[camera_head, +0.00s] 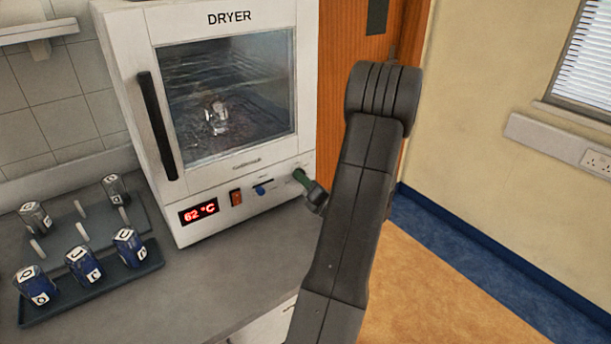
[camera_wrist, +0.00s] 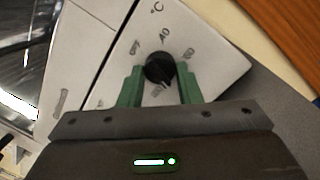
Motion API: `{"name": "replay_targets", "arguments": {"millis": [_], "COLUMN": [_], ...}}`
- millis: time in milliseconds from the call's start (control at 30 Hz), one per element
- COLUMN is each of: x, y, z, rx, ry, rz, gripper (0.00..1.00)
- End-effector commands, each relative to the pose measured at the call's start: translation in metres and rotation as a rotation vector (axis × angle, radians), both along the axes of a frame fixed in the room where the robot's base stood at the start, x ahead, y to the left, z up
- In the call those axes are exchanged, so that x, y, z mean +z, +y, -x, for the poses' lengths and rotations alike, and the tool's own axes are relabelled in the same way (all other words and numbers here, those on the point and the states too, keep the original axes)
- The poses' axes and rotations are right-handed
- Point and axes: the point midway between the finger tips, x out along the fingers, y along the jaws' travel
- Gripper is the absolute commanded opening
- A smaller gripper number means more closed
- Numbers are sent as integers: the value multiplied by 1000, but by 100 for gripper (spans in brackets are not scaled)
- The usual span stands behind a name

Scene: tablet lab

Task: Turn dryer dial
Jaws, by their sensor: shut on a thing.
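The white dryer (camera_head: 230,15) stands on the counter with its glass door shut. Its red display (camera_head: 199,212) reads 62 °C. My gripper (camera_head: 302,180) reaches the right end of the dryer's front panel, and my arm covers the area just right of it. In the wrist view, the round black dial (camera_wrist: 159,68) sits on the white panel with printed markings and °C around it. The green fingers of my gripper (camera_wrist: 159,76) stand on both sides of the dial, shut on it. The dial itself is hidden in the head view.
A glass item (camera_head: 216,118) is inside the dryer. A tray (camera_head: 90,291) with labelled blue jars stands on the counter at left. A wooden door (camera_head: 340,50) is behind my arm.

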Motion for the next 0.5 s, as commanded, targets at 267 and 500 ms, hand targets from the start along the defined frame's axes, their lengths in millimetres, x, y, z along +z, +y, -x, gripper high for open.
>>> {"name": "replay_targets", "arguments": {"millis": [267,500], "x": [3,3], "y": [1,1], "z": [1,1], "rx": [-1,-1], "ry": [157,284], "rz": [-212,-386], "gripper": [8,8]}}
